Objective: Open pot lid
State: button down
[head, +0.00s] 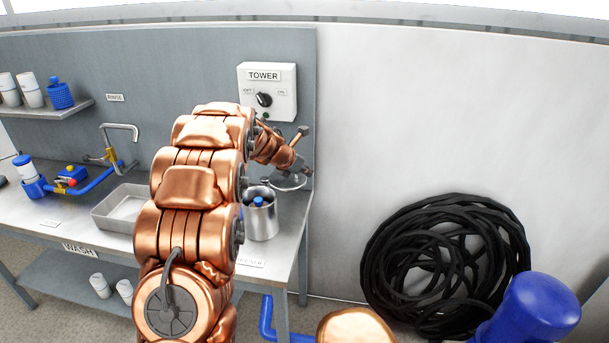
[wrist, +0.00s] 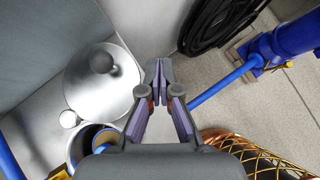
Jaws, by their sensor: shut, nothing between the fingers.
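The silver metal pot (head: 262,222) stands near the right end of the steel bench. Its top is open and a blue-topped item (head: 258,201) shows inside. The round shiny lid (head: 287,181) is off the opening, just behind and to the right of the pot; I cannot tell whether it is attached. In the wrist view the lid (wrist: 88,88) shows its round knob (wrist: 101,62), and the pot's mouth (wrist: 91,133) is partly hidden by my gripper. My gripper (wrist: 160,64) is shut and empty, its tips to the right of the lid.
A TOWER switch box (head: 268,98) is on the grey panel above. A steel tray (head: 120,208) and a tap (head: 120,128) are to the left. A coiled black hose (head: 445,265) lies against the wall at right, with bare wall between it and the bench.

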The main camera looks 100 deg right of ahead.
jog(key=a+r+b, duration=0.1)
jog(key=a+r, duration=0.4)
jog(key=shift+s+a+b, duration=0.15)
jog(key=shift+s+b, duration=0.15)
jog(key=shift+b, duration=0.05)
jog(key=w+a+t, duration=0.1)
jog(key=w+t, duration=0.1)
jog(key=w, duration=1.2)
jog(key=w+a+m+t, duration=0.2)
jog(key=w+a, duration=0.7)
jog(key=w, duration=0.5)
jog(key=w+a+m+t, duration=0.1)
jog(key=w+a, duration=0.9)
jog(key=w, duration=0.5)
jog(key=w+a+f+m+t+y, duration=0.1)
jog(key=w+a, duration=0.2)
jog(key=a, duration=0.7)
jog(key=w+a+f+m+t+y, duration=0.1)
jog(key=w+a+y, duration=0.15)
jog(key=a, duration=0.75)
jog(key=s+a+f+m+y, duration=0.1)
jog(key=s+a, duration=0.3)
jog(key=a, duration=0.6)
jog(key=s+a+f+m+g+y, duration=0.1)
jog(key=s+a, duration=0.2)
jog(key=a, duration=0.8)
jog(key=shift+s+f, duration=0.15)
jog(key=shift+s, duration=0.2)
